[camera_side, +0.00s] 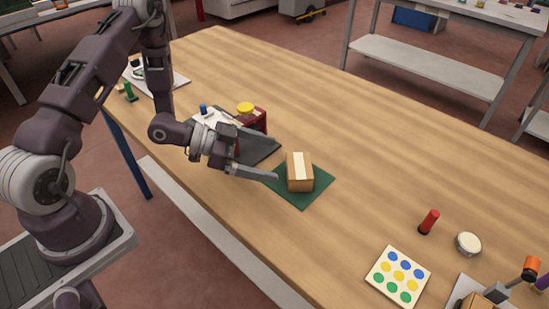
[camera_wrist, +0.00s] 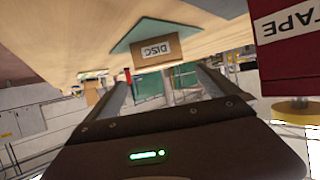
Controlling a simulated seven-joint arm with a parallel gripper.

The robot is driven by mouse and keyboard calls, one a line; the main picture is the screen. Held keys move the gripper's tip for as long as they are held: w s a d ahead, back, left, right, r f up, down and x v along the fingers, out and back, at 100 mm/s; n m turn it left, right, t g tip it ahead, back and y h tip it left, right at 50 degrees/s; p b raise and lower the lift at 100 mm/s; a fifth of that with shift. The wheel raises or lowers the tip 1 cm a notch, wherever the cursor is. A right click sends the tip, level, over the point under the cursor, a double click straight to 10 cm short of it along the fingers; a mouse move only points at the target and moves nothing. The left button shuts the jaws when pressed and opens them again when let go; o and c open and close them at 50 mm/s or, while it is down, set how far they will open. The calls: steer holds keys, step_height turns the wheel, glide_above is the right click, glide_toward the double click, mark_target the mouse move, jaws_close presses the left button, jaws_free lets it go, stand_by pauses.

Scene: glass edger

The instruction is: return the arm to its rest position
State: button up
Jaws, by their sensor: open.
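My gripper (camera_side: 272,176) is low over the wooden table (camera_side: 420,130), its fingers stretched out level toward a small brown box. In the wrist view my gripper (camera_wrist: 165,82) is open, with a wide gap and nothing held between the fingers. The brown box (camera_side: 300,172) sits on a green mat (camera_side: 305,200), just past the fingertips and seemingly apart from them. In the wrist view the box (camera_wrist: 156,50) carries an upside-down label reading DISC. The exact gap between fingertips and box is hard to tell.
A red box (camera_wrist: 292,45) labelled TAPE stands close beside my gripper, near a dark mat (camera_side: 262,148) and a yellow round item (camera_side: 245,108). A red cylinder (camera_side: 429,221), a white round tin (camera_side: 468,243) and a dotted board (camera_side: 398,277) lie nearer. The table's far middle is clear.

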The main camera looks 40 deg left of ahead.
steer(key=a+r+n+y, duration=0.1)
steer(key=a+r+y, duration=0.25)
steer(key=r, duration=0.25)
steer(key=s+a+r+n+y, duration=0.1)
steer(key=a+r+n+y, duration=0.1)
steer(key=r+y, duration=0.25)
steer(key=a+r+n+y, duration=0.1)
steer(key=a+r+y, duration=0.2)
steer(key=r, duration=0.3)
steer(key=s+d+r+n+g, duration=0.2)
steer(key=s+d+r, duration=0.1)
steer(key=s, duration=0.8)
steer(key=s+d+r+n+g+h, duration=0.1)
steer(key=s+d+r+n+g, duration=0.1)
steer(key=s, duration=1)
steer(key=shift+s+d+r+n, duration=0.25)
steer(key=shift+d+r+n, duration=0.25)
steer(key=shift+d+r, duration=0.35)
